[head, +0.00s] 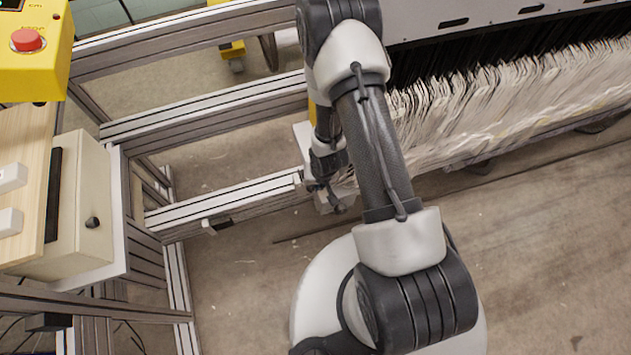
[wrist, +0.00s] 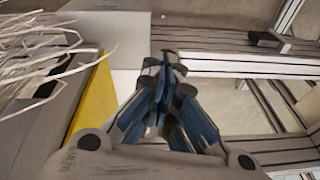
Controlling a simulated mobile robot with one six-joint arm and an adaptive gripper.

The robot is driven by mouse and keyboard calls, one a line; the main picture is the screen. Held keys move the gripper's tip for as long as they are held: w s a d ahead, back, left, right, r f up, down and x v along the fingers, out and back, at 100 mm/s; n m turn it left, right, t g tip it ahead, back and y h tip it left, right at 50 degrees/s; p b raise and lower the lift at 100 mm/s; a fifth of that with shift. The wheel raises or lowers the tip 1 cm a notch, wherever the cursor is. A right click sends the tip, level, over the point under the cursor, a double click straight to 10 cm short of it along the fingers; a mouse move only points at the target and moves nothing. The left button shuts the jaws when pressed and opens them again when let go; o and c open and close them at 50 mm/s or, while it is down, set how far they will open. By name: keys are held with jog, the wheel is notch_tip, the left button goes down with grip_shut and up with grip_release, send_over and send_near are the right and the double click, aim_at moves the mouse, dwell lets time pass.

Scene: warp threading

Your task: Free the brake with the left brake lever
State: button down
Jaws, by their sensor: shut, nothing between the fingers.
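A small black and light-grey part on the side of the lower aluminium rail looks like the left brake lever (head: 216,224). In the wrist view it shows as a dark block at the upper right (wrist: 267,39). My gripper (head: 328,196) is at the right end of that rail, to the right of the lever and apart from it. In the wrist view my gripper (wrist: 167,58) has its fingers together with nothing between them. The arm hides part of the machine behind it in the head view.
Aluminium rails (head: 190,122) run across the left side. A cream box with a black knob (head: 92,222) and a yellow box with a red button (head: 27,40) stand at the left. Pale warp threads (head: 520,95) hang at the right. Floor is clear below the lever.

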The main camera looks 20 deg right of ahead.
dwell(0.3)
jog(key=r+p, duration=0.1)
jog(key=w+r+p, duration=0.1)
jog(key=r+p, duration=0.1)
jog(key=r, duration=0.1)
jog(key=shift+w+d+r, duration=0.1)
jog(key=shift+w+d, duration=0.05)
jog(key=shift+d, duration=0.1)
jog(key=s+r+p, duration=0.2)
jog(key=s+r, duration=0.3)
jog(key=s, duration=0.3)
jog(key=shift+s+d, duration=0.25)
jog(key=shift+d, duration=0.1)
jog(key=w+r+n+t+h, duration=0.1)
jog(key=w+r, duration=0.1)
jog(key=r, duration=1)
jog(key=w+r, duration=0.3)
jog(key=r, duration=0.9)
jog(key=s+a+r+n+t, duration=0.1)
jog(key=s+r, duration=1.4)
jog(key=r, duration=0.3)
jog(key=shift+s+a+r, duration=0.15)
